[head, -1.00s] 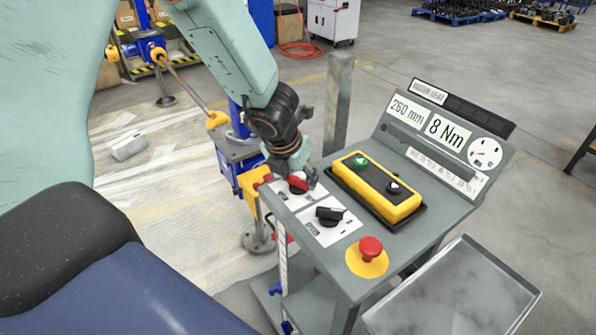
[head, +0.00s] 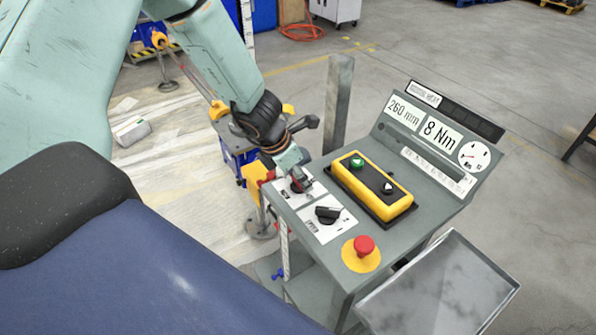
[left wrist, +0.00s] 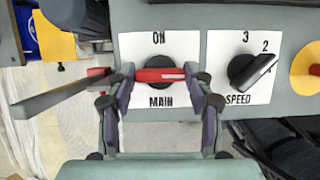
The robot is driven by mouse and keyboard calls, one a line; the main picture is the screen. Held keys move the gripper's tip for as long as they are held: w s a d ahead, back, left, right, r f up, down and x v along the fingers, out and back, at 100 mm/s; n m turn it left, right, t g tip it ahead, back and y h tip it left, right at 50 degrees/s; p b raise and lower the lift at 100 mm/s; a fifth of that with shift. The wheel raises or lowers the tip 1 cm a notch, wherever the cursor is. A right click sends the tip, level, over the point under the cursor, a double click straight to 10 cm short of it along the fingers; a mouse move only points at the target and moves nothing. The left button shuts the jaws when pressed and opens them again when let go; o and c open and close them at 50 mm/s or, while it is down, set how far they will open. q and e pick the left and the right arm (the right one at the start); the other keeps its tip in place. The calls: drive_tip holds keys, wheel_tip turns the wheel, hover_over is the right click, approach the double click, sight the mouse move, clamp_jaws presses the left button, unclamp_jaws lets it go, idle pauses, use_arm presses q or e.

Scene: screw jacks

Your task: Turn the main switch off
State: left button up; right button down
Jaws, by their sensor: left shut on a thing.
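The main switch is a red handle (left wrist: 160,74) on a round black base, on a white plate marked ON above and MAIN below. In the left wrist view the handle lies crosswise, not pointing at ON. My left gripper (left wrist: 159,76) is shut on the handle, with a finger at each end. In the head view my left gripper (head: 298,182) comes down on the console's left corner and hides most of the switch. My right gripper is not in view.
The black speed knob (head: 328,214) is close beside the main plate. A yellow button box (head: 372,189), red emergency button (head: 364,246) and grey post (head: 338,105) stand around. A metal tray (head: 440,290) is at the front right.

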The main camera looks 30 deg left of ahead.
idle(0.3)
use_arm(q)
drive_tip(key=o, duration=0.8)
drive_tip(key=shift+r, duration=0.1)
drive_tip(key=o, duration=0.4)
drive_tip(key=shift+c, duration=0.2)
drive_tip(key=shift+n+b, duration=0.3)
drive_tip(key=shift+b, duration=0.2)
